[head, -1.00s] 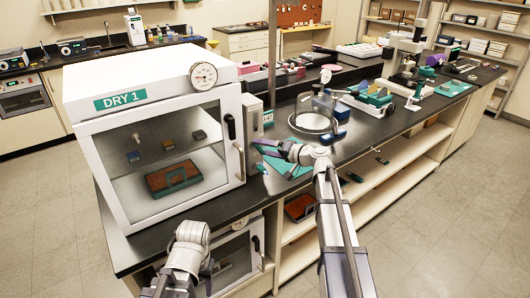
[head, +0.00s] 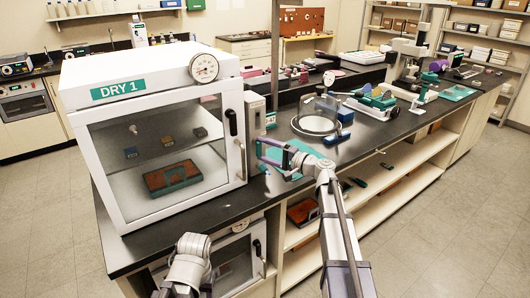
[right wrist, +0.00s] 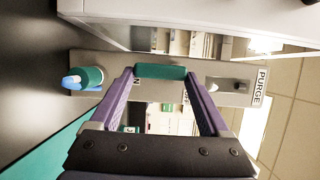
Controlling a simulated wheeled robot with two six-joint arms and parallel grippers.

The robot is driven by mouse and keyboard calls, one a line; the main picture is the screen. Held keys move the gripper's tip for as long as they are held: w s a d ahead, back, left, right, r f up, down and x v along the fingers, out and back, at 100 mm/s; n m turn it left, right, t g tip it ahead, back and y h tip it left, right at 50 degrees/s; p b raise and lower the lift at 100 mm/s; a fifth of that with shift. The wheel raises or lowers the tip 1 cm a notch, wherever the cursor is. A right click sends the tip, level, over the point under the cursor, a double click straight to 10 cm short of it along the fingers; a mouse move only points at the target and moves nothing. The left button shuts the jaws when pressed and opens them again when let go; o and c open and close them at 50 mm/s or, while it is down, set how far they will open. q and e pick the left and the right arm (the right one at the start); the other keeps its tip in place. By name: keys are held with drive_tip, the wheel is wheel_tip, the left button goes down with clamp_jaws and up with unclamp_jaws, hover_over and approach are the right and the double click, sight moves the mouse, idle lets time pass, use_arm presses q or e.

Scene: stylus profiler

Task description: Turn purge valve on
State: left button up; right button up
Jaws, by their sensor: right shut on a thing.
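The purge panel is a narrow grey plate (right wrist: 115,68) with a PURGE label (right wrist: 261,87) at its right end in the right wrist view. A teal valve handle (right wrist: 160,71) lies along the plate, with partly hidden ON and OFF lettering near it. My right gripper (head: 261,149) has its two purple fingers at the two ends of this handle and is shut on it; it also shows in the right wrist view (right wrist: 160,73). In the head view the panel is beside the DRY 1 cabinet (head: 153,65). My left arm shows at the bottom; its gripper is out of view.
A teal knob with a blue tip (right wrist: 83,78) sits at the plate's other end. The cabinet's dark door handle (head: 233,122) is just left of my right gripper. A glass bell jar (head: 315,117) and a blue block (head: 345,113) stand behind on the black bench.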

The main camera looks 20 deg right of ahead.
idle(0.4)
drive_tip(key=o, duration=1.2)
drive_tip(key=shift+v, duration=3.95)
